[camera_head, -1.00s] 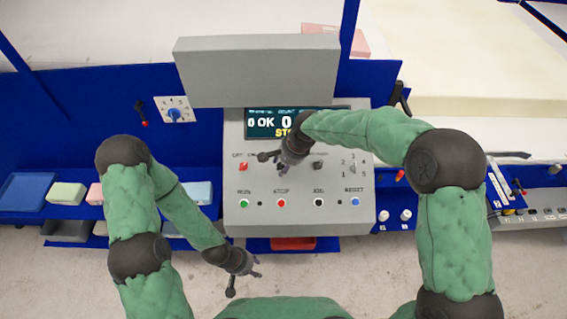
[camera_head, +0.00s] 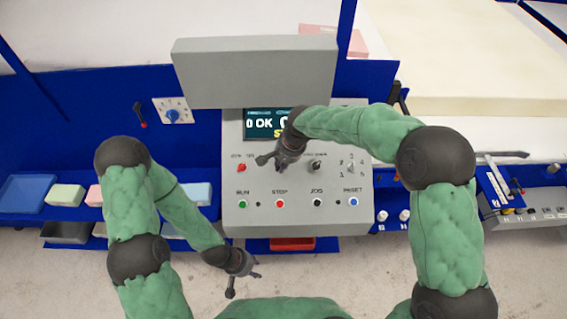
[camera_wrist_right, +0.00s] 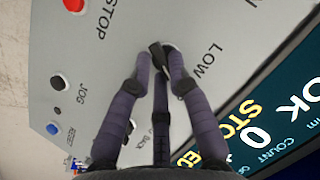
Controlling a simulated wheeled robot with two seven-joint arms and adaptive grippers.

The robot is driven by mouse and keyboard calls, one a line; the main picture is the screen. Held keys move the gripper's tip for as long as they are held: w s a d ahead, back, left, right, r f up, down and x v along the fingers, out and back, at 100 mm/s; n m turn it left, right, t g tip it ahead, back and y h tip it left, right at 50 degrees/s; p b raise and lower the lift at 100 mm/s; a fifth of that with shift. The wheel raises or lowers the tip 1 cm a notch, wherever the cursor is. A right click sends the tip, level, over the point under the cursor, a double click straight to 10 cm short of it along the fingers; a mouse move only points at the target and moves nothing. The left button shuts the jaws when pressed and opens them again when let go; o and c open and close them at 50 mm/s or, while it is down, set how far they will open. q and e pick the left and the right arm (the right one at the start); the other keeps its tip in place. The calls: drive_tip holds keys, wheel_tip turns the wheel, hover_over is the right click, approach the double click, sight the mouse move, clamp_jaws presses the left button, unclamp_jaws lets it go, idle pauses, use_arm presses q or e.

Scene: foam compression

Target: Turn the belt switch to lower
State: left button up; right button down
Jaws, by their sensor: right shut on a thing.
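The grey control panel (camera_head: 300,220) stands in the middle of the head view. My right gripper (camera_wrist_right: 160,52) is shut on a small dark switch knob (camera_wrist_right: 158,47) on the panel face, beside the printed word LOW. I take this knob for the belt switch; the fingers cover most of it, and I cannot read its exact angle. In the head view my right gripper (camera_head: 276,162) hides this switch. My left gripper (camera_head: 246,276) hangs in front of the panel's lower left, away from it; its fingers look apart and empty.
A display (camera_head: 265,122) sits above the switches. A red switch (camera_head: 241,168) is to the left, a dark knob (camera_head: 316,166) to the right. A row of buttons includes green RUN (camera_head: 242,204), red STOP (camera_head: 280,203) and blue RESET (camera_head: 354,202). A grey hood (camera_head: 255,70) overhangs the display.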

drive_tip(key=n+h, duration=0.1)
drive_tip(key=n, duration=0.1)
drive_tip(key=n+h, duration=0.1)
drive_tip(key=f+n, duration=0.1)
drive_tip(key=n, duration=0.1)
drive_tip(key=shift+s+a+n+g+h, duration=0.2)
drive_tip(key=shift+a+n+g+h, duration=0.1)
drive_tip(key=shift+a+g+h, duration=0.1)
drive_tip(key=n+h+b, duration=0.1)
drive_tip(key=n, duration=0.2)
drive_tip(key=shift+a+h, duration=0.15)
drive_tip(key=shift+h, duration=0.15)
drive_tip(key=shift+a+n+t+h+b, duration=0.1)
drive_tip(key=shift+n+t+h+b, duration=0.45)
drive_tip(key=shift+n, duration=1.25)
drive_tip(key=shift+h, duration=0.25)
drive_tip(key=c, duration=1.2)
unclamp_jaws()
drive_tip(key=shift+r, duration=0.15)
drive_tip(key=shift+w+r, duration=0.15)
drive_tip(key=shift+w, duration=0.05)
